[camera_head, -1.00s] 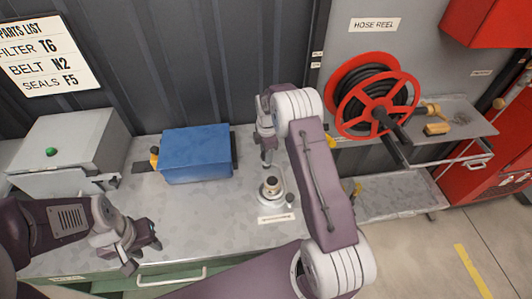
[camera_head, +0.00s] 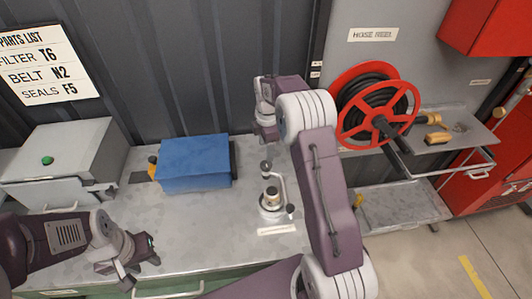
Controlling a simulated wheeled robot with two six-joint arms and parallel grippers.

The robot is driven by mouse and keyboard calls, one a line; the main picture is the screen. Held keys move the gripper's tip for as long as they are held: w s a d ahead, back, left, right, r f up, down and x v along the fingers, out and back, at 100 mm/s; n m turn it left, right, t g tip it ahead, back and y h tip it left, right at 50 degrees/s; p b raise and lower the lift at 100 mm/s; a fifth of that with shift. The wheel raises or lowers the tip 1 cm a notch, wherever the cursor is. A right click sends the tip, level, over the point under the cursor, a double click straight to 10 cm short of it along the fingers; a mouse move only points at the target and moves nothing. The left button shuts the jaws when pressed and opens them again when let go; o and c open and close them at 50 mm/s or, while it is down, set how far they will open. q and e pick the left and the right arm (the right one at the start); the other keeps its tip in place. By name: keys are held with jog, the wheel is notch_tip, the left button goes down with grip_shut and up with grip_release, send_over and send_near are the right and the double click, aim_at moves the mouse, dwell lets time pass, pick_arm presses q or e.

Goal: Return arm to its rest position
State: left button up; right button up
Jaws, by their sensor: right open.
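My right gripper (camera_head: 268,132) is raised above and behind a small round metal fixture (camera_head: 271,200) with an upright crank-like handle on the workbench. It is open and looks empty, apart from the fixture; its fingers are small and partly hidden by my wrist. My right arm reaches up from the lower right and bends over at the top. My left gripper (camera_head: 140,264) is low at the left, over the front edge of the workbench (camera_head: 215,225). Its fingers look apart, with nothing seen between them.
A blue box (camera_head: 195,162) stands on the bench left of the fixture. A grey box with a green button (camera_head: 47,160) stands at the far left. A red hose reel (camera_head: 378,108) and metal shelves (camera_head: 400,198) are on the right. The bench front between the grippers is clear.

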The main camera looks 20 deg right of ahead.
dwell(0.3)
jog(key=s+a+r, duration=0.6)
jog(key=s, duration=0.1)
jog(key=s+f+m, duration=0.3)
jog(key=s+m, duration=0.5)
jog(key=s+a+f+m, duration=0.1)
jog(key=s+f+m, duration=0.3)
jog(key=s+m, duration=0.5)
jog(key=shift+a+t+b, duration=0.2)
jog(key=shift+t+b, duration=0.1)
